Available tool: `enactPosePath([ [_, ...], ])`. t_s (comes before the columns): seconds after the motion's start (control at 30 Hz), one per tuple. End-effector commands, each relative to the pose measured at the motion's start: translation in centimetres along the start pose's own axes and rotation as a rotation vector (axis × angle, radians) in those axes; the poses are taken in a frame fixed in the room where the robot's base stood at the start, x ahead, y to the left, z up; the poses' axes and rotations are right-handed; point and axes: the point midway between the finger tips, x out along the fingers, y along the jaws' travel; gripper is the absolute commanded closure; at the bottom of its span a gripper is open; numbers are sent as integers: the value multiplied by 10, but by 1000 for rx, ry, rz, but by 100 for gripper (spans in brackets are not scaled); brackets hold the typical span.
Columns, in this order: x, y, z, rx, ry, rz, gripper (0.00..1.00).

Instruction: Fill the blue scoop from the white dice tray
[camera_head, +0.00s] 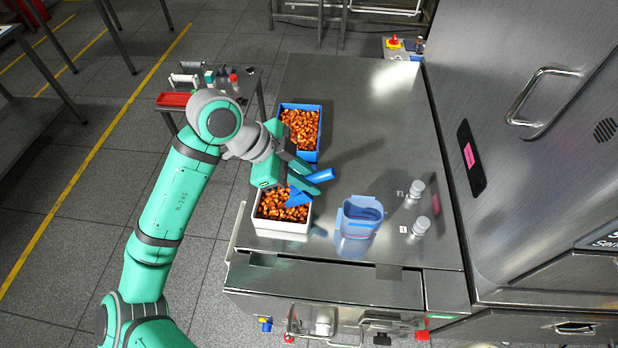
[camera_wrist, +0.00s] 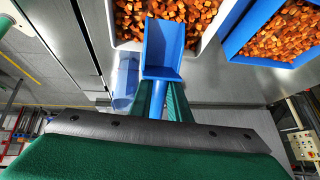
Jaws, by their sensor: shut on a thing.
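The white dice tray (camera_head: 281,228) stands near the front left corner of the steel table and holds many orange-brown cubes. The blue scoop (camera_head: 297,198) is in my gripper (camera_head: 302,176), which is shut on its handle. The scoop's head is over the white tray, close to the cubes. In the wrist view the blue scoop (camera_wrist: 163,48) reaches from between my green fingers (camera_wrist: 165,100) over the white tray (camera_wrist: 206,30). Its bowl looks empty in that view. I cannot tell whether its edge touches the cubes.
A blue tray (camera_head: 319,140) of similar cubes stands behind the white one. A translucent blue container (camera_head: 359,217) stands to the right, with two small grey weights (camera_head: 417,190) beyond it. A steel machine (camera_head: 530,150) bounds the right side. The table's back half is clear.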

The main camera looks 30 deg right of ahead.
Motion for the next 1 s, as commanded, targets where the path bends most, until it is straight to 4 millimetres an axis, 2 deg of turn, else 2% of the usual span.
enactPosePath([
  [0.7,1,0,5,-2,0,-2,100],
  [1.0,4,0,1,7,1,5,100],
])
